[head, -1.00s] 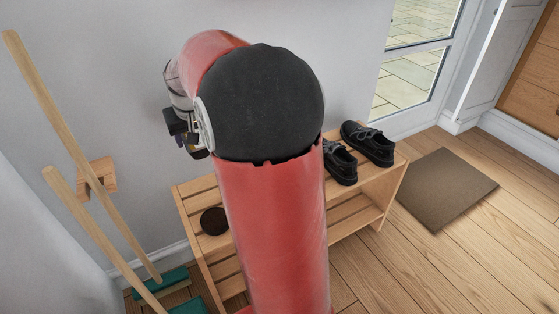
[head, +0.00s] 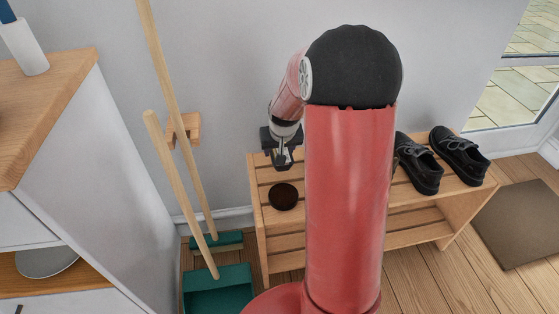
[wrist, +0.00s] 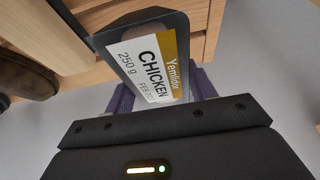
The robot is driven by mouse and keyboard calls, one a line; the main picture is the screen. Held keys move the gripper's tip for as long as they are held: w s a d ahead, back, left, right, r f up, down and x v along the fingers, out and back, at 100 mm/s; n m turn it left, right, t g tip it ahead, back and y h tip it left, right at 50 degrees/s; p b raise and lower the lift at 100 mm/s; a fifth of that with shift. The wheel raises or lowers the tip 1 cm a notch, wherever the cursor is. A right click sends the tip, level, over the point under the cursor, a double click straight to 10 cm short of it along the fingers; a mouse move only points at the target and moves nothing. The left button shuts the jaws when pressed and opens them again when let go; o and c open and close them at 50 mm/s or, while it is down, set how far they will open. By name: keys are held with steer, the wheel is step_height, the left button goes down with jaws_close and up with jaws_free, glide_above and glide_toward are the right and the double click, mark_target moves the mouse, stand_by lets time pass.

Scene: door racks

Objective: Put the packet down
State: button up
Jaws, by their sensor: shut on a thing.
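The packet (wrist: 147,62) shows in the wrist view as a dark tray with a white and mustard label reading "CHICKEN 250 g". My gripper (head: 282,160) is shut on it, with purple finger pads on both sides of the packet in the wrist view. In the head view my gripper is over the left end of the wooden shoe rack (head: 418,236), just behind a dark round dish (head: 284,197) on its top. The packet cannot be made out clearly in the head view. Whether it touches the rack cannot be told.
Black shoes (head: 459,153) stand on the rack's right part. Two wooden-handled tools lean at left, over a green dustpan (head: 218,290). A cabinet (head: 52,95) stands at far left, a brown mat (head: 525,222) at right. Slats around the dish look free.

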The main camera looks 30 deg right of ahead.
steer(key=shift+f, duration=2.3)
steer(key=shift+f+b, duration=0.2)
steer(key=shift+b, duration=0.15)
steer(key=o, duration=1.3)
steer(key=shift+c, duration=0.2)
steer(key=shift+r, duration=0.2)
